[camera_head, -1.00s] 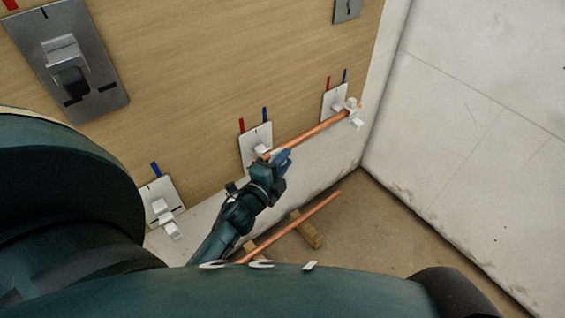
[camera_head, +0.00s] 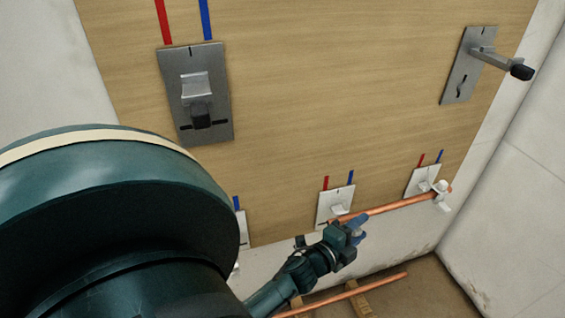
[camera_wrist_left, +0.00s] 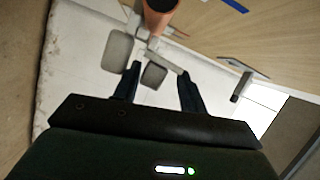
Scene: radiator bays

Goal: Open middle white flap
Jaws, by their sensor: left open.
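The middle white bracket plate (camera_head: 335,201) is on the lower part of the wooden panel, with its small white clip (camera_head: 338,210) partly behind a copper pipe. The left end of the copper pipe (camera_head: 390,208) is at this clip; its right end is at the right white bracket (camera_head: 421,181). My left gripper (camera_head: 358,226) is just below the pipe's left end, at the middle bracket. In the left wrist view, its open fingers (camera_wrist_left: 158,82) have a grey flap-like block (camera_wrist_left: 153,75) between their tips. I cannot tell whether they touch it. The pipe end (camera_wrist_left: 158,14) shows beyond. My right gripper is not in view.
A grey metal bracket (camera_head: 196,92) is at the upper left of the panel, another (camera_head: 470,66) at upper right with its arm sticking out. A second copper pipe (camera_head: 350,293) lies low on wooden blocks. A white wall (camera_head: 520,200) stands at right. My arm hides most of the left white bracket.

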